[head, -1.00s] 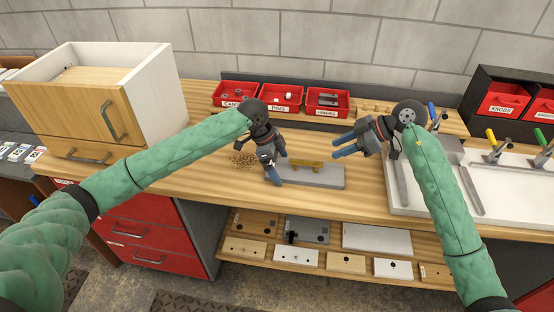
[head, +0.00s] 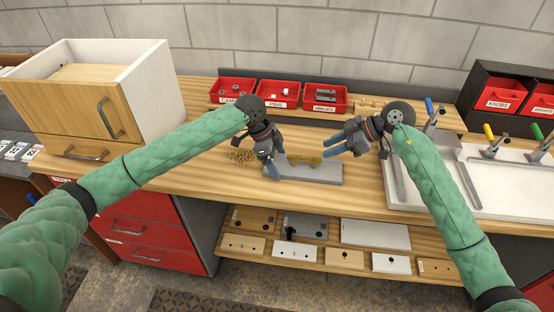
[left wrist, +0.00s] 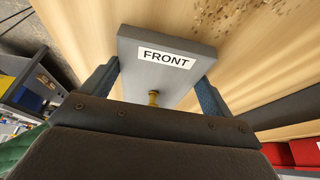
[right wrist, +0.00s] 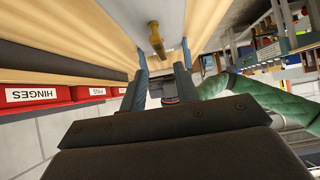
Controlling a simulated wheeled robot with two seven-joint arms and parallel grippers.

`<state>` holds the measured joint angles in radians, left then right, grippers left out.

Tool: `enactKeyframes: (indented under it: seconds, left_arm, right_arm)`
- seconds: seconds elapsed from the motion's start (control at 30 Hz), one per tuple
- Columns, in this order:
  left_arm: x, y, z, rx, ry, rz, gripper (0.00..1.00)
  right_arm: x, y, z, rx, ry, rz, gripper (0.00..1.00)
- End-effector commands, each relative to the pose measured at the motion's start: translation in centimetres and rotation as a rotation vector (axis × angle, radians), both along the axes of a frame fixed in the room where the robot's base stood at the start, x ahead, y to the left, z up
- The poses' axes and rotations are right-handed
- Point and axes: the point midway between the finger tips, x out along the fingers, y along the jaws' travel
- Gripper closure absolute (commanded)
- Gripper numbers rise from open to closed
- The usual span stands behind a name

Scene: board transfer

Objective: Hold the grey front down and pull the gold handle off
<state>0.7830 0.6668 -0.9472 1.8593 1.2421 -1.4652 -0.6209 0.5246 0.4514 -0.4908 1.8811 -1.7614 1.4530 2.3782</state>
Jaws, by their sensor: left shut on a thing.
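The grey front (head: 326,175) lies flat on the workbench, and its FRONT label shows in the left wrist view (left wrist: 166,58). The gold handle (head: 305,161) sits on its upper face, and its end shows in the left wrist view (left wrist: 153,97). My left gripper (head: 272,168) is shut on the left end of the grey front, one finger along each long edge. My right gripper (head: 334,146) is open and empty, up and to the right of the handle. In the right wrist view the gold handle (right wrist: 157,40) appears ahead, between the finger lines, apart from them.
Red bins (head: 278,95) line the back of the bench. Sawdust (head: 240,157) lies left of the front. A wooden cabinet (head: 90,105) stands at left. A white tray (head: 455,190) with clamps is at right. A lower shelf (head: 330,262) holds several boards.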

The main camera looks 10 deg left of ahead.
Motion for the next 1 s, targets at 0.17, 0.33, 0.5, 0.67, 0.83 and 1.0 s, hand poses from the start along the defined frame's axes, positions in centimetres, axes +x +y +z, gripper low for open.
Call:
enactKeyframes:
  seconds: [0.17, 0.33, 0.5, 0.67, 0.83, 1.0]
  left_arm:
    - [0.0, 0.0, 0.0, 0.000, 0.000, 0.000, 0.45]
    - [0.0, 0.0, 0.1, 0.000, 0.000, 0.000, 0.45]
    - [0.0, 0.0, 0.0, 0.000, 0.000, 0.000, 0.45]
    - [0.0, 0.0, 0.0, 0.000, -0.001, 0.000, 0.45]
    - [0.0, 0.0, 0.0, 0.000, -0.001, 0.000, 0.45]
    - [0.0, 0.0, 0.0, 0.000, -0.001, 0.000, 0.45]
  right_arm:
    - [0.0, 1.8, -1.3, 0.002, 0.001, 0.000, 0.69]
    - [0.0, 3.3, -2.5, 0.001, 0.001, -0.001, 0.69]
    - [0.0, 4.7, -3.6, 0.001, 0.000, 0.000, 0.69]
    - [0.0, 5.5, -4.3, 0.000, 0.001, 0.000, 0.69]
    - [0.0, 5.8, -4.6, 0.000, 0.001, -0.001, 0.69]
    - [0.0, 5.9, -4.6, 0.000, -0.001, -0.001, 0.69]
